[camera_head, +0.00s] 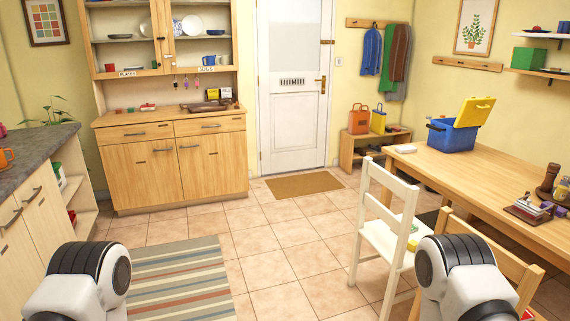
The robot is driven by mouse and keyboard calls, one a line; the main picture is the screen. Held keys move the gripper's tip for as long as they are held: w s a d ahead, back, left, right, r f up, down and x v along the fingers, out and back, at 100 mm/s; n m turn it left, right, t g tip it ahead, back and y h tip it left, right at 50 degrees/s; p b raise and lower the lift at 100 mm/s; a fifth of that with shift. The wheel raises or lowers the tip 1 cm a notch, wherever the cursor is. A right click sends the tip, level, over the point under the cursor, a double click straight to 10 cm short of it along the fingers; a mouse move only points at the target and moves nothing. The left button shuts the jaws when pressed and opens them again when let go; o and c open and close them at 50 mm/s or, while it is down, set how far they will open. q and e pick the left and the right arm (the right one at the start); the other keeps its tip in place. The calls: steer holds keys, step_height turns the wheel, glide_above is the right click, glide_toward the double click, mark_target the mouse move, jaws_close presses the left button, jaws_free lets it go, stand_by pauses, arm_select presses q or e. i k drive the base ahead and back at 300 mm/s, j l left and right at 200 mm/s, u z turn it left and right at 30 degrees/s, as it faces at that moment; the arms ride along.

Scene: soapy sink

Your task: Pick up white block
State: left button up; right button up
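A small white block (405,149) lies flat on the wooden table (470,184), close to the table's far left corner. It is to the left of a blue box, apart from it. Nothing touches the block from above. Only rounded black and white parts of my two arms show, at the bottom left and bottom right. Neither gripper shows in this view, so what they hold is hidden.
A blue box (452,136) with a raised yellow lid stands behind the block. A white chair (374,236) and a wooden chair stand along the table's left side. A striped rug (178,283) lies on the tiled floor. The floor between rug and chairs is clear.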

mark_target(405, 148)
steer(key=i+u, duration=0.4)
steer(key=i, duration=1.55)
steer(key=i+z, duration=0.45)
steer(key=i+j+z, duration=0.15)
steer(key=i+z, duration=0.35)
steer(key=i+j+z, duration=0.3)
steer(key=z, duration=0.15)
